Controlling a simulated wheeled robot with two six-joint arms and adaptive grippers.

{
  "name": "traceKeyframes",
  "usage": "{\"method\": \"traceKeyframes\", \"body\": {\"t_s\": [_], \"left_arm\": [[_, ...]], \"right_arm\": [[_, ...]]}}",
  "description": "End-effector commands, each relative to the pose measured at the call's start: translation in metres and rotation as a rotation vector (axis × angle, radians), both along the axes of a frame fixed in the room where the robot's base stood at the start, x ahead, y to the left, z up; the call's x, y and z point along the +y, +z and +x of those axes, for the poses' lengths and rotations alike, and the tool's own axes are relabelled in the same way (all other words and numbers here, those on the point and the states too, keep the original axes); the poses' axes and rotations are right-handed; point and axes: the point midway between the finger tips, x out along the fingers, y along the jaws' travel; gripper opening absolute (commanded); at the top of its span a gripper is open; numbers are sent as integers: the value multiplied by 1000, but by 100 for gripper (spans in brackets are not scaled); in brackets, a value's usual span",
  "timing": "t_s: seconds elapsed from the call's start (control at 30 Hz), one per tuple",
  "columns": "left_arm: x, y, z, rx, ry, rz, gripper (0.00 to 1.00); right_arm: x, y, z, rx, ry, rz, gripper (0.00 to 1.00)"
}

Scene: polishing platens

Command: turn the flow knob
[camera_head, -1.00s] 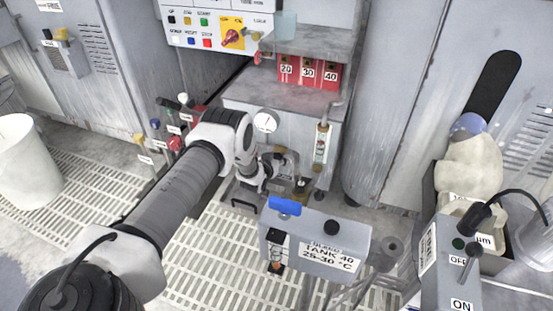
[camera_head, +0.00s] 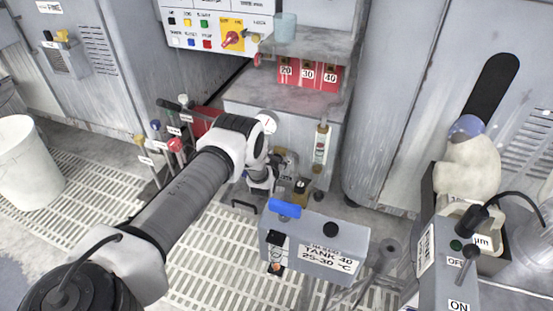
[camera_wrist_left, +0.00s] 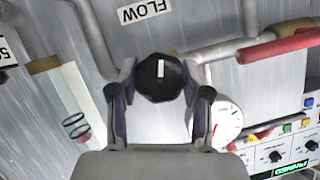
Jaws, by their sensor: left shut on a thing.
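The flow knob (camera_wrist_left: 160,78) is black and round with a white line on its face, and it shows in the left wrist view below a FLOW label (camera_wrist_left: 145,11). My left gripper (camera_wrist_left: 160,92) has a finger on each side of the knob and is shut on it. The white line stands nearly upright in that view. In the head view my left gripper (camera_head: 285,165) is at the front of the grey cabinet, and my wrist hides the knob there. My right gripper is not in view.
A white dial gauge (camera_wrist_left: 228,120) sits close to the right finger, and a clear flow tube (camera_wrist_left: 68,105) is at the left. Pipes run around the knob. The grey TANK 40 box (camera_head: 315,245) with a blue handle (camera_head: 285,208) stands in front of the cabinet.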

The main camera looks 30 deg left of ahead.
Motion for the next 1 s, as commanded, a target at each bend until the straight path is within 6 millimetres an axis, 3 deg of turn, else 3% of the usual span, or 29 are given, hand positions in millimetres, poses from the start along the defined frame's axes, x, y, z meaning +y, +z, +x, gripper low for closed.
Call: {"method": "traceKeyframes", "body": {"t_s": [0.33,0.87,0.9,0.93,1.0], "left_arm": [[-1,-1,0,39,-1,165,13],[-1,-1,0,48,-1,196,13],[-1,-1,0,48,-1,196,62],[-1,-1,0,48,-1,196,73],[-1,-1,0,47,-1,195,74]], "right_arm": [[0,-2,0,0,0,0,40],[0,-2,0,0,0,0,40],[0,-2,0,0,0,0,40],[0,-2,0,0,0,0,40],[0,-2,0,0,0,0,40]]}}
